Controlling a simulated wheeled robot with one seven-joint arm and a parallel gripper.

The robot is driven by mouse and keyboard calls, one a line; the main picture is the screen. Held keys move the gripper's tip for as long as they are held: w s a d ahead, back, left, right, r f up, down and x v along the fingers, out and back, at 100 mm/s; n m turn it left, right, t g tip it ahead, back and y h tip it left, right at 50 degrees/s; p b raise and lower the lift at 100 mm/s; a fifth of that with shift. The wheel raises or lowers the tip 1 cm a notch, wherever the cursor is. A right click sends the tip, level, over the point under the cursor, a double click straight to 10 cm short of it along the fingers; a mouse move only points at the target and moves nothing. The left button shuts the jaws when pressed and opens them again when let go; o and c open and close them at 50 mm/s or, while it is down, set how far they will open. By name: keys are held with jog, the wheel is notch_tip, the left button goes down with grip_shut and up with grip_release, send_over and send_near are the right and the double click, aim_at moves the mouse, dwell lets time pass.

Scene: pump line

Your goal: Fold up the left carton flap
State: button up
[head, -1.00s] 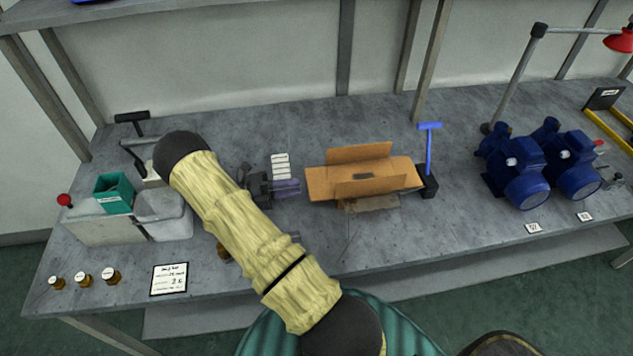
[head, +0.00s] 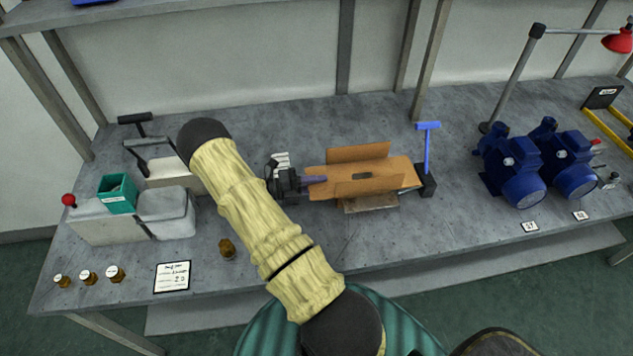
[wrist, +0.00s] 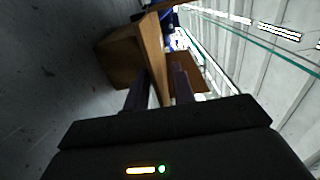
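The brown open carton (head: 400,178) lies on the bench in the middle of the head view. Its back flap (head: 358,152) stands up and its front flap (head: 372,187) is raised too. Its left flap (head: 318,170) sticks out toward my gripper (head: 320,180), which reaches in from the left. In the wrist view, the two dark fingers of my gripper (wrist: 158,85) stand apart, with a brown carton panel (wrist: 151,50) reaching between them. It looks like the left flap. I see no clear grip on it; contact is hard to tell.
A blue-handled tool (head: 428,150) stands close at the carton's right end. Two blue pumps (head: 520,170) stand farther right. The bench in front of the carton is clear.

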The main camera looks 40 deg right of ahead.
grip_shut()
